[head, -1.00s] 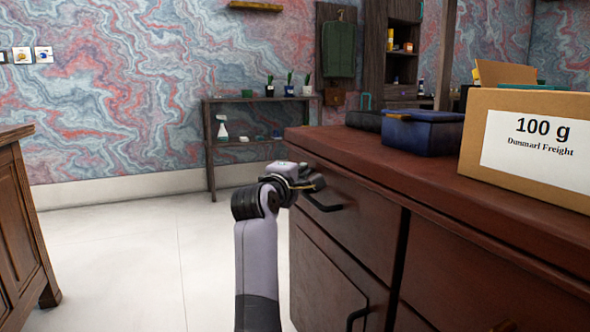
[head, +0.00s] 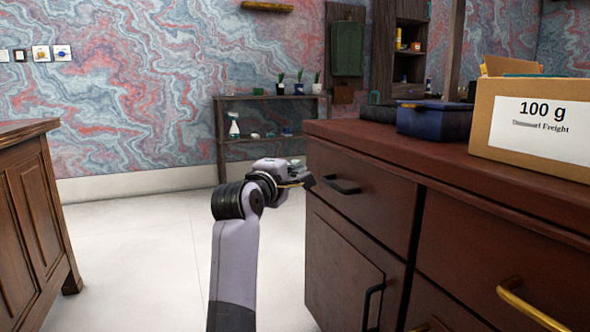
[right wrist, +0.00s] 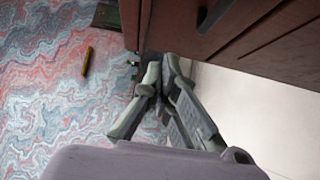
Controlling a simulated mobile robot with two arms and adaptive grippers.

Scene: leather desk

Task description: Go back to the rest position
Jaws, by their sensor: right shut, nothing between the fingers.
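My right gripper (head: 306,181) is in front of the reddish-brown wooden desk (head: 340,215), near the black handle of its upper left drawer. It is shut and empty. I cannot tell from the head view whether it touches the desk front. In the right wrist view, the gripper's fingers (right wrist: 163,85) are together, with the desk's dark wood front at the upper right. My left gripper is not in view.
A cardboard box (head: 535,120) labelled 100 g and a blue box (head: 435,121) stand on the desk. Another wooden cabinet (head: 35,220) is at the left. A low shelf (head: 268,98) with plants stands by the wall. The pale floor between is clear.

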